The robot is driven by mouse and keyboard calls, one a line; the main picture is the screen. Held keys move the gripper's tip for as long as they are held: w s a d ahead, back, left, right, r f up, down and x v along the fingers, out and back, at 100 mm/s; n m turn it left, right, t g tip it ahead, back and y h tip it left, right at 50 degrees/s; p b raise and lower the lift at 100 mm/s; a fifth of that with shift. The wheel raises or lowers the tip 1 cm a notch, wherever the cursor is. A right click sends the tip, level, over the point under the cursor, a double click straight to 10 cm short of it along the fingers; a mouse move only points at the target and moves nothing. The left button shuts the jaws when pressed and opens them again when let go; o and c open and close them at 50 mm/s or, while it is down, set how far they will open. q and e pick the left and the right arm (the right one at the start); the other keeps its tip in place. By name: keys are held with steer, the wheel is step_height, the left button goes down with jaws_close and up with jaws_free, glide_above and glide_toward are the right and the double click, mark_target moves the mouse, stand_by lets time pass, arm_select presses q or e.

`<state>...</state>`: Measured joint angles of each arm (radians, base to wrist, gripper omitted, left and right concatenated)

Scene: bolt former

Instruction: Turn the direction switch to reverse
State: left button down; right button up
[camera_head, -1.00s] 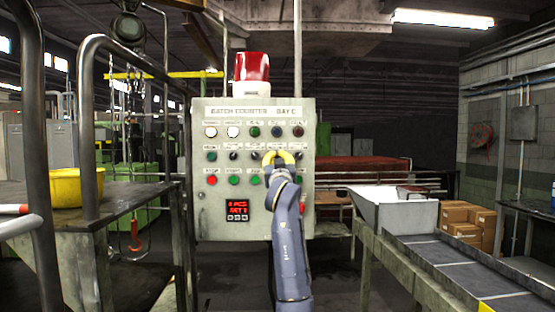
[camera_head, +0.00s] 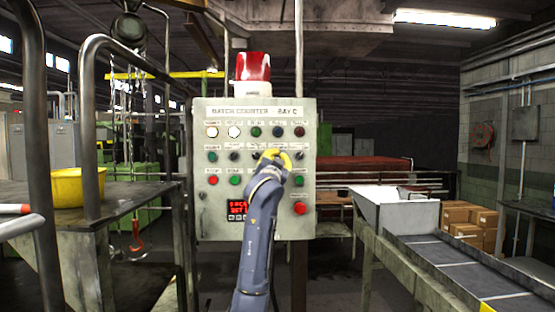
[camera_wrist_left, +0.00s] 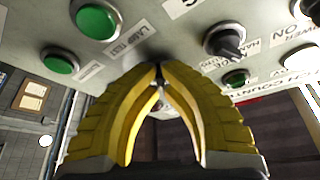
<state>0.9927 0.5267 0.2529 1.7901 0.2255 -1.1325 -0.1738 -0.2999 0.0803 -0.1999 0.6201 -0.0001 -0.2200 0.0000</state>
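The direction switch is on the grey control panel (camera_head: 222,183), in its middle row, and is largely hidden behind my left gripper (camera_head: 284,156). In the left wrist view the yellow fingers (camera_wrist_left: 158,68) nearly meet at the panel face, with a narrow dark piece between their tips that looks like the switch knob. The knob's pointing direction and label are hidden. My left arm reaches up to the panel from below, leaning right. My right gripper is not in view.
A red button (camera_head: 300,208) is low on the panel's right. A red beacon (camera_head: 253,67) tops it. A conveyor (camera_head: 455,262) stands right, a yellow bowl (camera_head: 77,186) left.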

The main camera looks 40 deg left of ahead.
arm_select(q)
steer(key=shift+r, duration=0.2)
steer(key=c, duration=1.2)
jaws_free()
steer(key=shift+f, duration=0.15)
steer(key=shift+d, duration=0.1)
steer(key=v, duration=1.2)
